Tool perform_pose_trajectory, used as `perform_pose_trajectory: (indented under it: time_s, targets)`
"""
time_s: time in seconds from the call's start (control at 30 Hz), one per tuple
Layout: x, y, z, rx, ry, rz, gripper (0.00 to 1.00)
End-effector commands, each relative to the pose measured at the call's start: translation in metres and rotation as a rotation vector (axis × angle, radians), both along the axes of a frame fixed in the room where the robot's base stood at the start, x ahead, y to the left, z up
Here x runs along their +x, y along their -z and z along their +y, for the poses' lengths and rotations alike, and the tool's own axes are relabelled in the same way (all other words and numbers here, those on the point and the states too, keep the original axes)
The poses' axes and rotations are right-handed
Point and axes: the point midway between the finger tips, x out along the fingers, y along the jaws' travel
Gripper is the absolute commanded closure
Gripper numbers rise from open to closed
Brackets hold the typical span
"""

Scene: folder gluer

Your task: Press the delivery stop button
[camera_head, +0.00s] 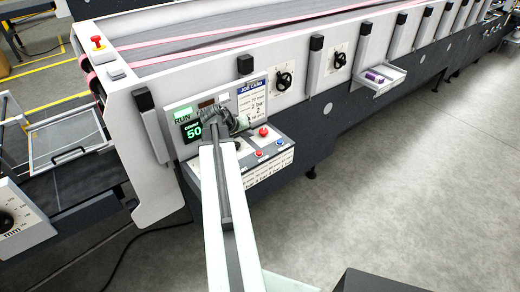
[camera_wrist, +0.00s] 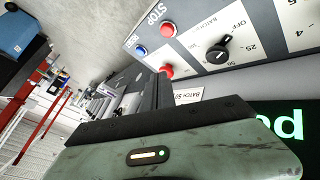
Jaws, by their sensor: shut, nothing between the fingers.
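The control panel (camera_head: 245,160) is on the side of the machine, with a red mushroom button (camera_head: 263,131), a blue button (camera_head: 259,153) and a smaller red button (camera_head: 280,142). In the wrist view, a STOP label (camera_wrist: 157,15) lies by a red button (camera_wrist: 168,28) and a blue button (camera_wrist: 140,50). Another red button (camera_wrist: 166,71) appears just beyond my fingertips. I cannot read which one is the delivery stop. My gripper (camera_head: 238,123) is shut and empty, over the panel, left of the red mushroom button. Its dark fingers (camera_wrist: 158,92) also show in the wrist view; contact is unclear.
A batch knob (camera_wrist: 218,50) sits beside the buttons. A lit RUN and 50 display (camera_head: 192,131) and a job card (camera_head: 252,98) are behind my gripper. Floor at right (camera_head: 400,190) is clear.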

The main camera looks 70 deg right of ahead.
Motion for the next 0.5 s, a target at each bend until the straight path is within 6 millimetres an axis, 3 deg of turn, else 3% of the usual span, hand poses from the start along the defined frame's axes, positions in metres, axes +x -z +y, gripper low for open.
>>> perform_pose_trajectory:
  time_s: [0.03, 0.13, 0.5]
  targets:
    - [-0.013, -0.005, -0.008, -0.012, 0.02, 0.003, 1.0]
    - [-0.028, -0.009, -0.017, -0.029, 0.04, 0.008, 1.0]
    - [-0.032, -0.009, -0.019, -0.033, 0.044, 0.009, 1.0]
